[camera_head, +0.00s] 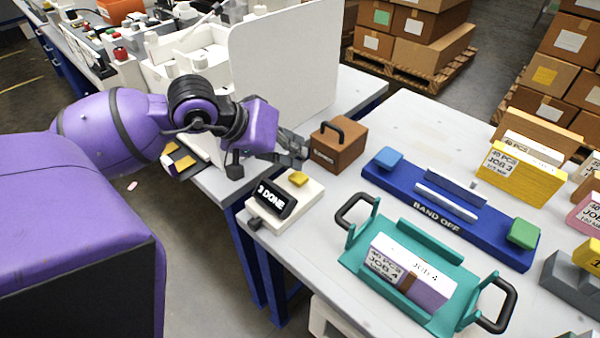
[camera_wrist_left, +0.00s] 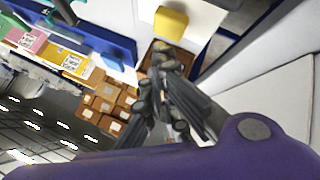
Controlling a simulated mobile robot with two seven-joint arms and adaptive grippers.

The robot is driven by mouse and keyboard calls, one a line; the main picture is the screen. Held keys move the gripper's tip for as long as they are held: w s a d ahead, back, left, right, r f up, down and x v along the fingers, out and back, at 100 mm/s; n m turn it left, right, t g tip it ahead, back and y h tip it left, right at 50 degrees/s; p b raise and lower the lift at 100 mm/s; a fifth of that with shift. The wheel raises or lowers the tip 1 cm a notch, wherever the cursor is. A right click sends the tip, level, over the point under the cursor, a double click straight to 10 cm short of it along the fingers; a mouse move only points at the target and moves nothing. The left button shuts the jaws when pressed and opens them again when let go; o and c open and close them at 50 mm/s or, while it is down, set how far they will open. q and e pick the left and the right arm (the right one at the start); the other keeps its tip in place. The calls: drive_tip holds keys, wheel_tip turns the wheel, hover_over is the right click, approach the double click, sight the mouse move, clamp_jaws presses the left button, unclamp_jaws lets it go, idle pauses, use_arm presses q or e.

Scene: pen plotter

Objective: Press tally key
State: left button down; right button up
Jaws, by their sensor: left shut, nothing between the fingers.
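The tally counter (camera_head: 283,206) is a white box near the left edge of the table, with a black display that appears to read "3 DONE". Its yellow tally key (camera_head: 298,179) sits on top at the back, and a yellow key also shows in the left wrist view (camera_wrist_left: 171,21). My left gripper (camera_head: 302,150) is shut and empty, behind and above the key, close to a brown box. In the left wrist view, the shut fingers (camera_wrist_left: 165,58) point toward the yellow key with a visible gap in the picture. My right gripper is not in view.
The brown box (camera_head: 338,147) with a black handle stands just right of my left gripper. A blue band-off fixture (camera_head: 450,221) and a teal tray (camera_head: 355,258) holding a Job 4 stack lie to the right. A white panel (camera_head: 284,75) stands behind the gripper.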

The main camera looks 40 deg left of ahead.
use_arm(q)
drive_tip(key=shift+f, duration=0.25)
idle(1.1)
drive_tip(key=shift+f+b, duration=0.4)
drive_tip(key=shift+b, duration=0.1)
drive_tip(key=shift+f+b, duration=0.5)
drive_tip(key=shift+f, duration=0.1)
idle(0.7)
drive_tip(key=shift+r, duration=0.15)
drive_tip(key=shift+r+p, duration=0.6)
drive_tip(key=shift+r, duration=0.3)
